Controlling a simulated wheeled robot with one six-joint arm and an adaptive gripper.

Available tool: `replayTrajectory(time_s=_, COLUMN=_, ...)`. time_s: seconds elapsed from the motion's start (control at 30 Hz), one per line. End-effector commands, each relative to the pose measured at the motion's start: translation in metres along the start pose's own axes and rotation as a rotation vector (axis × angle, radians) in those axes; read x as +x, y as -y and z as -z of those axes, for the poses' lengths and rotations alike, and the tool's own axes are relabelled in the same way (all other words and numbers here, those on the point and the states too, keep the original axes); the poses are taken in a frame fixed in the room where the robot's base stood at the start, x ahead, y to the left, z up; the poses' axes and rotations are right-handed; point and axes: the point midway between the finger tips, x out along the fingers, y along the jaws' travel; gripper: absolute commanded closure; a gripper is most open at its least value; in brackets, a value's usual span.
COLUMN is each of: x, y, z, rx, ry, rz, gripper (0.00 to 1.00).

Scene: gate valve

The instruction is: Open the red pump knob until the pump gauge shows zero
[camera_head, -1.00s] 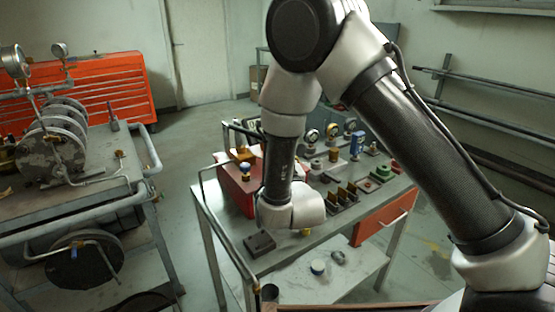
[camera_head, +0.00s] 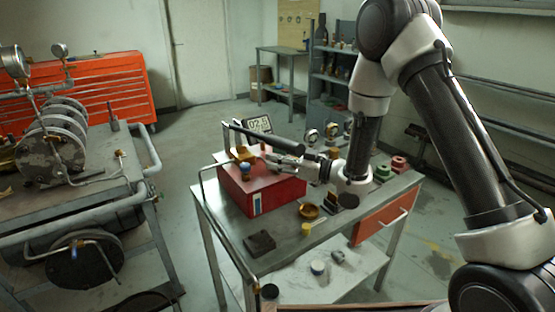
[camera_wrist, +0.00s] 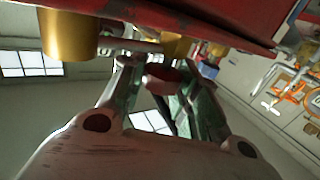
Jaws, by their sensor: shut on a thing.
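The red pump box (camera_head: 262,192) stands on the metal work table. A digital pump gauge (camera_head: 259,124) stands behind it; its small display seems to read about 02.5, but I cannot be sure. My gripper (camera_head: 272,154) reaches in from the right, level above the box top. In the wrist view its two greenish fingers (camera_wrist: 162,88) are shut on the dark red round knob (camera_wrist: 163,76), which lies between them. The red box's edge (camera_wrist: 215,28) crosses the top of that view. The fingers hide much of the knob in the head view.
A brass part with a blue cap (camera_head: 244,166) sits on the box's left. A black handle bar (camera_head: 268,137) runs close above my gripper. Brass cylinders (camera_wrist: 68,33) are near the fingers. Small parts, including a brown dish (camera_head: 309,211), lie on the table (camera_head: 285,238).

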Motion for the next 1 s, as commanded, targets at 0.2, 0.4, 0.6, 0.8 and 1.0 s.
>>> replayTrajectory(time_s=0.2, x=0.0000, y=-0.0011, z=0.0003, rx=-0.001, ry=-0.001, rz=0.090, gripper=0.92)
replayTrajectory(time_s=0.4, x=0.0004, y=-0.0006, z=0.0006, rx=-0.001, ry=-0.001, rz=0.129, gripper=0.92)
replayTrajectory(time_s=0.6, x=0.0007, y=-0.0001, z=0.0006, rx=-0.001, ry=-0.001, rz=0.139, gripper=0.92)
replayTrajectory(time_s=0.8, x=0.0009, y=0.0000, z=0.0008, rx=-0.002, ry=-0.002, rz=0.138, gripper=0.92)
replayTrajectory(time_s=1.0, x=0.0009, y=0.0000, z=0.0007, rx=-0.002, ry=-0.002, rz=0.138, gripper=0.46)
